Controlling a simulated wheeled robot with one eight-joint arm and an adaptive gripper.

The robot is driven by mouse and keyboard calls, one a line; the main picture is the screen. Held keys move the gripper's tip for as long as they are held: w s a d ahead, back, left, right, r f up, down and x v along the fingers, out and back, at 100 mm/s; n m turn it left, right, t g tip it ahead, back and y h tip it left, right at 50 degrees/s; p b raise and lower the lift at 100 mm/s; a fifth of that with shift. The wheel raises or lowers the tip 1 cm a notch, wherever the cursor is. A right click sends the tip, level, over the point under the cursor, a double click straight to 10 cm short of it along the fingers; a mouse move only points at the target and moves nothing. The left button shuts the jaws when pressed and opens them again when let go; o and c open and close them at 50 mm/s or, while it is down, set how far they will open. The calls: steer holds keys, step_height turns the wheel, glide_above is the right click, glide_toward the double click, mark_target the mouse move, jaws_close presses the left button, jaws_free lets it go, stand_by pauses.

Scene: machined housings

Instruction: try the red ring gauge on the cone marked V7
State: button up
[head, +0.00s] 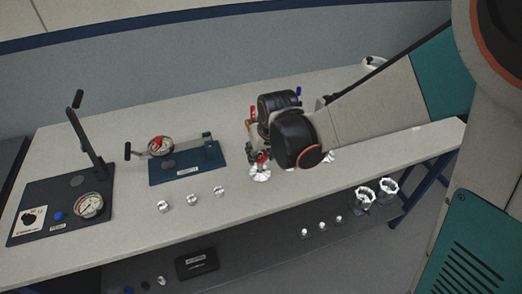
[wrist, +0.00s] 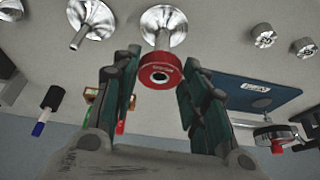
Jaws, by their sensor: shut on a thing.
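My gripper (wrist: 158,78) is shut on the red ring gauge (wrist: 160,68), which sits between the fingertips with its dark bore facing the wrist camera. In the head view the ring (head: 262,156) is a small red patch at my gripper (head: 258,152), partly hidden by the fingers. A shiny metal cone (wrist: 163,22) with a thin stem stands right behind the ring in the wrist view; it also shows below the gripper in the head view (head: 260,173). I cannot tell whether the ring is around the stem or just before it. A second cone (wrist: 93,14) stands beside it. No V7 mark is readable.
A blue plate with a dial gauge (head: 160,146) and a dark-blue lever stand (head: 90,204) are on the table's left. Several small metal parts (head: 192,200) lie near the front edge. Red- and blue-ended handled items stand close behind my gripper. The table (head: 120,235) is bare front left.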

steer(key=shift+f+b, duration=0.6)
steer(key=shift+f, duration=0.05)
steer(key=shift+r, duration=0.2)
stand_by(2.5)
steer(key=shift+r+p, duration=1.4)
steer(key=shift+r, duration=0.25)
steer(key=shift+f, duration=0.15)
steer(key=shift+f+b, duration=1)
steer(key=shift+f, duration=0.05)
steer(key=shift+f+b, duration=0.65)
steer(key=shift+b, duration=0.05)
stand_by(1.1)
